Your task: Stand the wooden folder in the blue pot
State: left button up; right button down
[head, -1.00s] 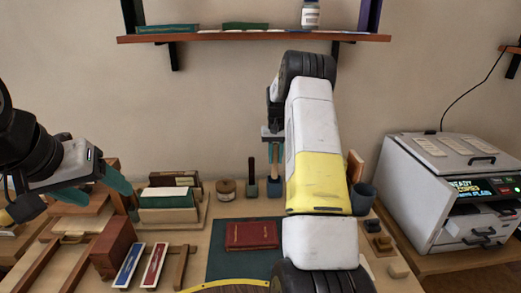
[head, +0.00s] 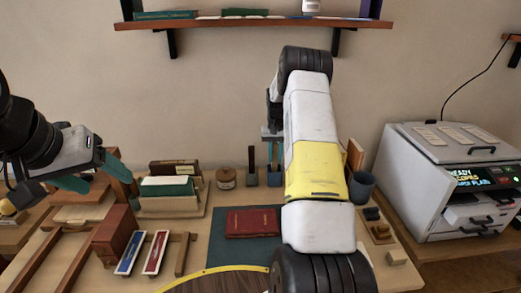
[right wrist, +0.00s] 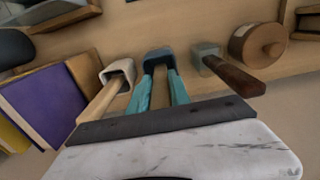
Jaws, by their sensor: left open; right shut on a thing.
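My right gripper (right wrist: 159,92) is shut on the wooden folder (right wrist: 160,86), a thin brown strip between its teal fingers. It points down at the dark blue pot (right wrist: 158,55), which shows in the head view (head: 274,179) just below the fingers. The folder's lower end is at the pot's mouth; how deep it sits is hidden. My left gripper (head: 97,175) is open and empty at the left, above the wooden frames.
A grey-green pot (head: 252,180) with a dark handle and a pale pot (right wrist: 118,70) with a wooden handle flank the blue pot closely. A lidded jar (head: 226,178) stands further left. A red book (head: 253,222) lies on the green mat (head: 225,257) in front.

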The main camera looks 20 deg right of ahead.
aim_at(276, 143)
jog(key=c, duration=1.1)
grip_release()
jog(key=shift+r, duration=0.1)
notch_tip(276, 143, up, 8)
jog(key=shift+f, duration=0.2)
